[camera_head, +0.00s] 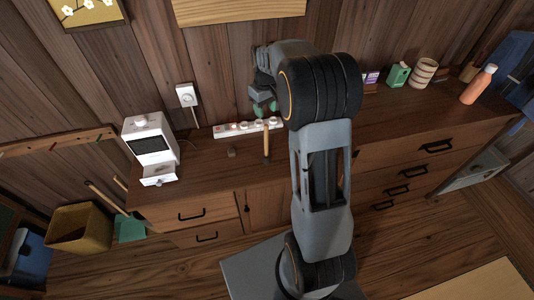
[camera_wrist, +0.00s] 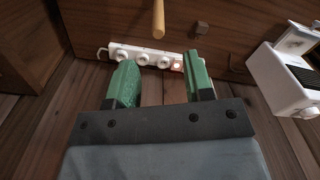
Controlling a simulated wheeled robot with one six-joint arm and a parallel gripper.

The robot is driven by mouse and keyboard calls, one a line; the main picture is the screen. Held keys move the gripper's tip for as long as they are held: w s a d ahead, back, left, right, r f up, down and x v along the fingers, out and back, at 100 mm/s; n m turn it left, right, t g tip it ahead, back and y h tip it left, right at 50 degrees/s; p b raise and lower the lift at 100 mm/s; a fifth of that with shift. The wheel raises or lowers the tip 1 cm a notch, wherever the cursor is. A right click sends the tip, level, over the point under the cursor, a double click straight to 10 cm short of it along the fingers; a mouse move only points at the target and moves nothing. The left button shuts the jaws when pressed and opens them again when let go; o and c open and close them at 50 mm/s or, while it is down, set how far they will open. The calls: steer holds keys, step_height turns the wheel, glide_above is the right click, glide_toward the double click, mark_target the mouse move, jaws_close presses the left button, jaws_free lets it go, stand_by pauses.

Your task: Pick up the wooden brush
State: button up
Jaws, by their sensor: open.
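A thin light-wood handle (camera_head: 267,142), which looks like the wooden brush, is on the dark cabinet top near its front edge. Its bristles cannot be made out. In the wrist view the handle (camera_wrist: 158,18) enters from the top edge, beyond the fingertips and roughly in line with the gap between them. My gripper (camera_head: 265,108) is above the back of the cabinet top, near the power strip. Its green fingers (camera_wrist: 162,78) are apart with nothing between them.
A white power strip (camera_head: 248,128) lies behind the handle. A small brown block (camera_head: 231,152) and a white machine with an open drawer (camera_head: 152,145) are to the left. A green container (camera_head: 398,75), a ribbed cup (camera_head: 424,71) and an orange bottle (camera_head: 479,85) stand at right.

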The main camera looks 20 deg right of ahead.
mark_target(266, 126)
step_height(266, 126, down, 6)
steer(key=shift+f, duration=0.1)
steer(key=shift+w+d+f+p, duration=0.1)
steer(key=shift+f+p, duration=0.3)
steer(key=shift+f, duration=0.95)
steer(key=shift+w+f+p, duration=0.1)
steer(key=shift+f+p, duration=0.3)
steer(key=shift+f, duration=0.9)
jaws_close()
